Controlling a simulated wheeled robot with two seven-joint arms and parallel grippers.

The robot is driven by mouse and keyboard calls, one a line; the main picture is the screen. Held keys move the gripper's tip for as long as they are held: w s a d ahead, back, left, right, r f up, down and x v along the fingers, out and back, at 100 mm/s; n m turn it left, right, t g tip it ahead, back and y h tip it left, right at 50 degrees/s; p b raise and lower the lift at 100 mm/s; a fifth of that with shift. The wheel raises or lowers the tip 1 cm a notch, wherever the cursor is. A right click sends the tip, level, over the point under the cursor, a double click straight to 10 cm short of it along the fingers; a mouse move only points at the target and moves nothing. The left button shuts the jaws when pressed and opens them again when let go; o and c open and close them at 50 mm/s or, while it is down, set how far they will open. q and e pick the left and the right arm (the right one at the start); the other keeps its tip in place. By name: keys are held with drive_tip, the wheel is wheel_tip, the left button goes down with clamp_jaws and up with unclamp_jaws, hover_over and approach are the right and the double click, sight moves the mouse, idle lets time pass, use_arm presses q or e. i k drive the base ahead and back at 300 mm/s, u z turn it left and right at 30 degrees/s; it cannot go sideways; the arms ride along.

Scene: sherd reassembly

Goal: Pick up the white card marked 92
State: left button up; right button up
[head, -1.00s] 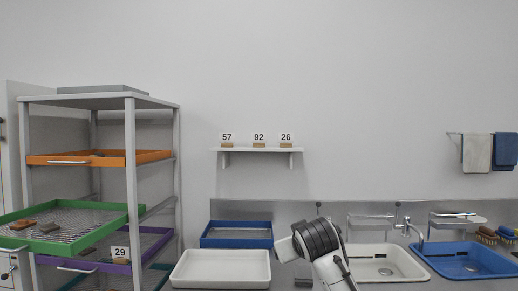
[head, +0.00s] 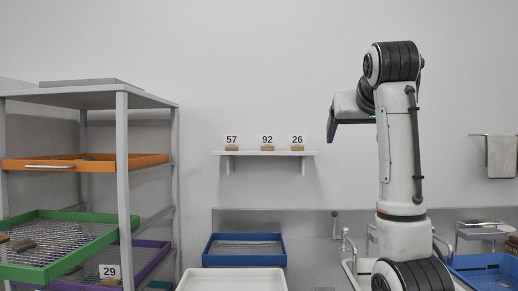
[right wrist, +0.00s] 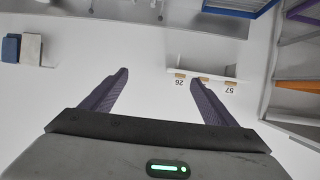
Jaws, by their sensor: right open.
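The white card marked 92 (head: 267,140) stands upright in a small wooden block at the middle of the wall shelf (head: 262,153). Cards 57 (head: 231,140) and 26 (head: 297,140) stand on either side of it. My right gripper (head: 335,124) is raised to the right of the shelf, apart from the cards. In the right wrist view, which is upside down, its jaws (right wrist: 158,84) are open and empty. There one finger covers most of card 92, while cards 26 (right wrist: 179,82) and 57 (right wrist: 230,89) show. My left gripper is out of view.
A rack with orange (head: 85,162), green (head: 60,240) and purple trays stands at the left; card 29 (head: 109,271) is in it. Below the shelf are a blue tray (head: 244,250) and a white tray (head: 232,280). Towels (head: 502,156) hang at right. The wall around the shelf is bare.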

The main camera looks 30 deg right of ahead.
sight(267, 141)
drive_tip(key=i, duration=1.55)
